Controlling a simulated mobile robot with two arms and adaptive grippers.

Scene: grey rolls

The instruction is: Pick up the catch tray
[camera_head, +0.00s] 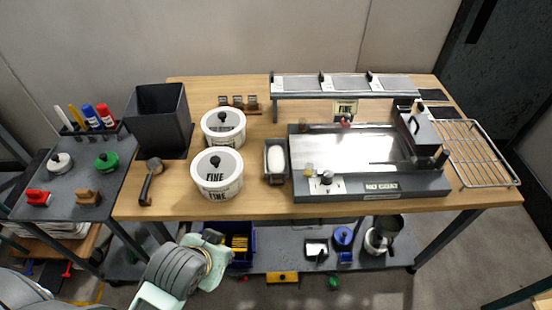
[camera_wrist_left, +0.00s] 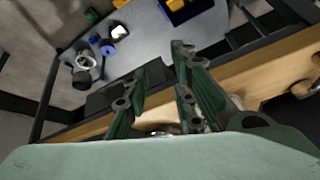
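No part is labelled as the catch tray, and I cannot tell for sure which one it is. A small dark grey tray (camera_head: 268,177) with a white rounded piece (camera_head: 276,158) in it stands on the wooden table, just left of the flat machine (camera_head: 370,185). My left gripper (camera_head: 212,238) is low in front of the table's front edge, below the white tubs and apart from the tray. In the left wrist view its two green fingers (camera_wrist_left: 160,65) are spread with nothing between them. My right gripper is in neither view.
A wire rack (camera_head: 470,150) lies at the right.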

